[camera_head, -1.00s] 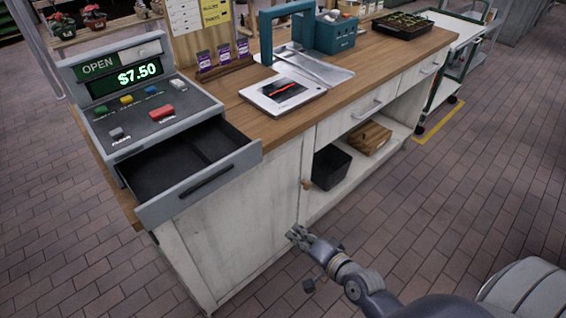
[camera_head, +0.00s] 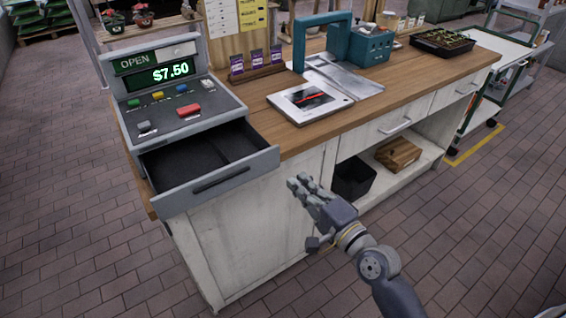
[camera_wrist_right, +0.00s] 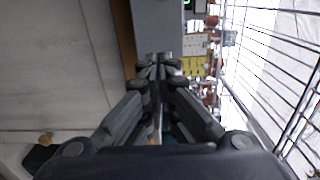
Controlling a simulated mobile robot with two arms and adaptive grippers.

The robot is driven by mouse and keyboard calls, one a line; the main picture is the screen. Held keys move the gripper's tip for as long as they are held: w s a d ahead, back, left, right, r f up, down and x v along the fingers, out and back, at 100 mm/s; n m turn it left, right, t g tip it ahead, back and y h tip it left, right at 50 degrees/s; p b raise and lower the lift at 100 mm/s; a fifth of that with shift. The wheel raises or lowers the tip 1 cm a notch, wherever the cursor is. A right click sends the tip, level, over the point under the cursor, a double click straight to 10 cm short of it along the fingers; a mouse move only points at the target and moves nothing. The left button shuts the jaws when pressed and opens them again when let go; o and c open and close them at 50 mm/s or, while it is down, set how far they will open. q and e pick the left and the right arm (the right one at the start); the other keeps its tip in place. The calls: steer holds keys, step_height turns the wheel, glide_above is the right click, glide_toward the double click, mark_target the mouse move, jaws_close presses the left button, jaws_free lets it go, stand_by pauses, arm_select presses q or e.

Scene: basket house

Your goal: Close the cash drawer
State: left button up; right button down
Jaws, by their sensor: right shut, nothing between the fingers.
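The cash drawer (camera_head: 221,185) sticks out open and empty from the front of the grey cash register (camera_head: 188,113). The register stands at the left end of the wooden counter, and its display reads OPEN and $7.50. My right gripper (camera_head: 299,182) is shut and empty, in front of the counter's white side, to the right of the drawer front and apart from it. In the right wrist view my closed fingers (camera_wrist_right: 158,62) point at the counter edge and a grey surface that I cannot surely name. My left gripper is not in view.
A black bin (camera_head: 353,181) and a wooden crate (camera_head: 398,153) sit on the shelf below. The floor in front is clear.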

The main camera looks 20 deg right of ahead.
mark_target(252, 141)
steer(key=p+x, duration=0.1)
steer(key=x, duration=0.6)
steer(key=shift+w, duration=0.1)
steer(key=shift+w+a, duration=0.1)
steer(key=shift+w, duration=0.1)
steer(key=shift+w+a, duration=0.2)
steer(key=shift+w, duration=0.35)
steer(key=b+x, duration=0.2)
steer(key=x, duration=1.2)
steer(key=shift+f, duration=0.15)
steer(key=shift+w+r, duration=0.1)
steer(key=shift+r, duration=0.25)
